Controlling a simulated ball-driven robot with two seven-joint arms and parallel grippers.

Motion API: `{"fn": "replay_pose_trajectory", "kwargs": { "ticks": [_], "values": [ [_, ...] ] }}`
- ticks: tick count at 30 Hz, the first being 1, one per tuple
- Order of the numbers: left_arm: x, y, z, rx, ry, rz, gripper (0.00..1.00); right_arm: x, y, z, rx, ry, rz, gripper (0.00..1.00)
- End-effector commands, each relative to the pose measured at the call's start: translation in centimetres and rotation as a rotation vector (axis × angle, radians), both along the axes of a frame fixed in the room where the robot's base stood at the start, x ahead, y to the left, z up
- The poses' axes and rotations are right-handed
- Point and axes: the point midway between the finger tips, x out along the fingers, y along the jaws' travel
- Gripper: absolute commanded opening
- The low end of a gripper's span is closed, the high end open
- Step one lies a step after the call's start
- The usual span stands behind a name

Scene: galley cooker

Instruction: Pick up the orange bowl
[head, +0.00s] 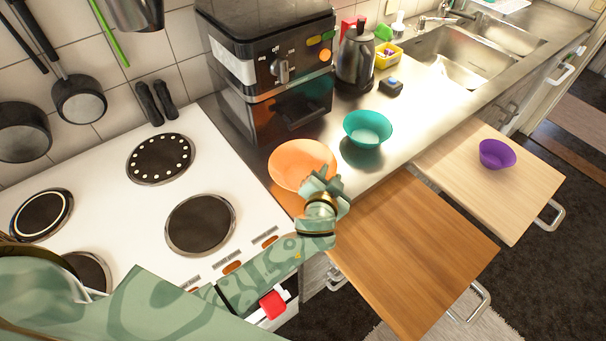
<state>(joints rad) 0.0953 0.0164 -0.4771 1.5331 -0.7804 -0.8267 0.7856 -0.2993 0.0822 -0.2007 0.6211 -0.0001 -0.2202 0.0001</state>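The orange bowl (299,161) is on the steel counter in front of the black oven-like appliance, beside the white cooker. My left gripper (322,182) is at the bowl's near right edge and covers part of it. The fingers overlap the rim in the head view, but I cannot tell whether they touch or grip it, or whether they are open or shut. My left arm comes in from the lower left across the cooker's front. My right gripper is not in view.
A teal bowl (367,129) stands close to the right of the orange bowl. A kettle (355,59) is behind it. A purple bowl (497,153) sits on a pulled-out board at the right. Another wooden board (420,250) juts out below the counter. The cooker (120,225) is at the left.

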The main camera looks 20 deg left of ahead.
Motion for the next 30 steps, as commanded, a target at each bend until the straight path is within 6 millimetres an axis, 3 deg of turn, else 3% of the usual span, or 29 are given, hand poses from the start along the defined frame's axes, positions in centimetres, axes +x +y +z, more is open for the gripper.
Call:
{"fn": "replay_pose_trajectory", "kwargs": {
  "ticks": [8, 9, 12, 30],
  "values": [
    [0.70, 0.10, -0.22, -0.001, 0.001, 0.000, 0.28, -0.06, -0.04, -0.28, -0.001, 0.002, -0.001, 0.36],
    [0.70, 0.09, -0.21, -0.001, 0.000, 0.000, 0.25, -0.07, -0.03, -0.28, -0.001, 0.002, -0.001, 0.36],
    [0.70, 0.10, -0.20, 0.000, 0.000, -0.001, 0.00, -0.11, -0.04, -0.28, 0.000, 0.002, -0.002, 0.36],
    [0.96, 0.49, 0.40, 0.001, 0.001, -0.001, 0.00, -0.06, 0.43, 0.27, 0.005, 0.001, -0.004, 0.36]
  ]
}}
